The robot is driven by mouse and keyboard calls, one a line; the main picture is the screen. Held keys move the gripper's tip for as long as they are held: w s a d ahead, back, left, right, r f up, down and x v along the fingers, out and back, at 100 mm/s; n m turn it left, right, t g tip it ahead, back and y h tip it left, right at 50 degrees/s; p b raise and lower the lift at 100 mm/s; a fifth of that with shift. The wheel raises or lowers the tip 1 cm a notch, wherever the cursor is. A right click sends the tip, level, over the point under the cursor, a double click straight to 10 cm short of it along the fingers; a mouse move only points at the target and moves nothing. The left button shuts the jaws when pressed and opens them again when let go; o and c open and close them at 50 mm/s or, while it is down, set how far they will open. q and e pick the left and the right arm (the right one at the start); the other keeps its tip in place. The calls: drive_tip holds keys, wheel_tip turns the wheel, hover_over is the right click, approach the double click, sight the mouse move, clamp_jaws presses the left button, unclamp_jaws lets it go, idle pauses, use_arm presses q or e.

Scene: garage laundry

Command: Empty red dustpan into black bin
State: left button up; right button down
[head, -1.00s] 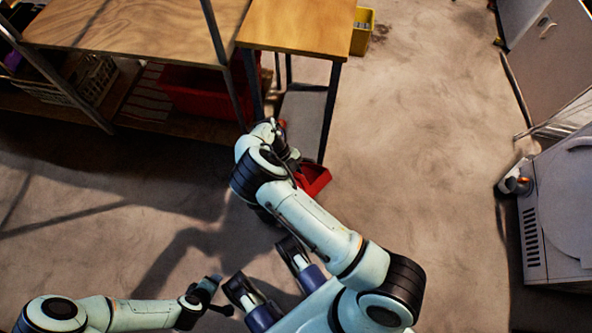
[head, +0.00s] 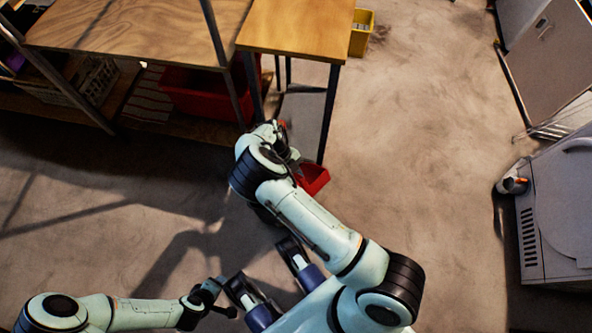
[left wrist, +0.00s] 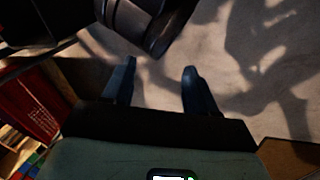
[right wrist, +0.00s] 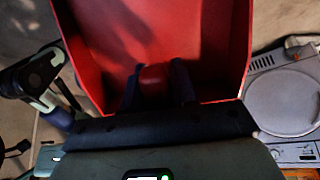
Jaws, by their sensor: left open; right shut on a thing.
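The red dustpan (head: 314,178) is beside the front leg of the small wooden table in the head view. In the right wrist view the dustpan (right wrist: 160,30) fills the upper middle, its tray spread beyond the fingers. My right gripper (right wrist: 156,86) is shut on its red handle. Shadows cover the tray floor, and I cannot make out any contents. My left gripper (left wrist: 159,68) is open and empty, over bare floor; it is also at the lower left of the head view (head: 218,298). I cannot identify a black bin in any view.
A wooden workbench (head: 130,28) and a small wooden table (head: 295,25) stand at the back. A red crate (head: 195,95) is on the lower shelf. A yellow bin (head: 361,35) is behind the table. A grey-white appliance (head: 560,220) stands at right. The central floor is clear.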

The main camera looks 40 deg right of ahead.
sight(296, 175)
wheel_tip(296, 175, up, 2)
drive_tip(key=t+p, duration=0.2)
drive_tip(key=p, duration=0.2)
drive_tip(key=shift+t, duration=0.4)
drive_tip(key=shift+r+t+y+p, duration=0.3)
drive_tip(key=shift+r+t+p, duration=0.2)
drive_tip(key=shift+t+p, duration=0.4)
drive_tip(key=shift+r+t, duration=0.2)
drive_tip(key=shift+t, duration=0.4)
use_arm(q)
drive_tip(key=s+d+r+g+h, duration=0.1)
drive_tip(key=s+d+r+g, duration=0.1)
drive_tip(key=s+r, duration=0.4)
drive_tip(key=shift+s+d+m+b, duration=0.3)
drive_tip(key=shift+s+d+b, duration=0.05)
drive_tip(key=shift+s+d, duration=0.35)
use_arm(e)
drive_tip(key=shift+r+t, duration=0.15)
drive_tip(key=shift+t, duration=0.15)
use_arm(q)
drive_tip(key=shift+r, duration=0.15)
use_arm(e)
drive_tip(key=shift+w, duration=0.1)
